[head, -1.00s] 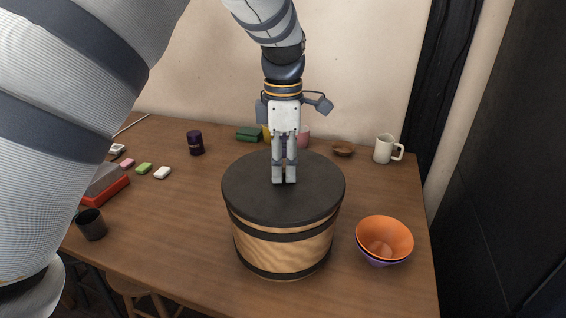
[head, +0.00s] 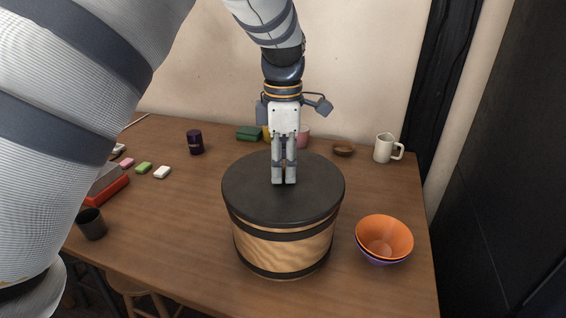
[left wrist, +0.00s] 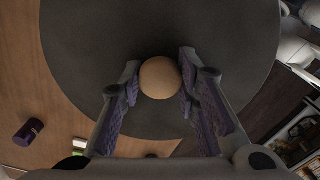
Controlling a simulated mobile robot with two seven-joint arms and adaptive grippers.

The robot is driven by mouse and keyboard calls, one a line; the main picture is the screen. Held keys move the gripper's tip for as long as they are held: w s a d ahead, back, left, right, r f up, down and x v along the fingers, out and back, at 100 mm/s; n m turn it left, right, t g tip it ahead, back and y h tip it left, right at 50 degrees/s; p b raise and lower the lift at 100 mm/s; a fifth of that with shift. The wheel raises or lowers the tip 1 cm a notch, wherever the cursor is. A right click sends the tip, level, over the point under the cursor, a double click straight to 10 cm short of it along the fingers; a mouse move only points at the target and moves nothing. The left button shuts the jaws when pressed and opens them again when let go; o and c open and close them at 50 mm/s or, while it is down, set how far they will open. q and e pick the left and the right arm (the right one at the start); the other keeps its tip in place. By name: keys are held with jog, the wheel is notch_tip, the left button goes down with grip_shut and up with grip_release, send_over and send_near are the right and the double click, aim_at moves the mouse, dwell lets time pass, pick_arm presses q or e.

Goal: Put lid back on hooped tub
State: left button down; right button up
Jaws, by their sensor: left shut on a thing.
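The hooped tub (head: 284,249) is pale wood with dark bands and stands upright on the table. Its round dark lid (head: 245,190) lies level across the tub's top and looks in line with the rim; I see no clear gap. My left gripper (head: 284,182) points straight down at the lid's middle. In the left wrist view the lid (left wrist: 220,40) fills much of the picture, and the left gripper's fingers (left wrist: 160,85) are closed on both sides of its round tan knob (left wrist: 160,77). The fingers hide the knob in the head view. My right gripper is not in view.
Orange and purple nested bowls (head: 384,238) stand close right of the tub. A white mug (head: 387,148), a small brown bowl (head: 343,149), a dark purple can (head: 195,142) and a green item (head: 249,133) are behind. A dark cup (head: 91,224) stands left. Table (head: 180,220) left of the tub is clear.

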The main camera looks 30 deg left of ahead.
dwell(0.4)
pick_arm(q)
jog(key=c, duration=0.6)
grip_release()
jog(key=shift+c, duration=0.2)
jog(key=shift+r, duration=3.5)
grip_shut()
jog(key=shift+f, duration=0.1)
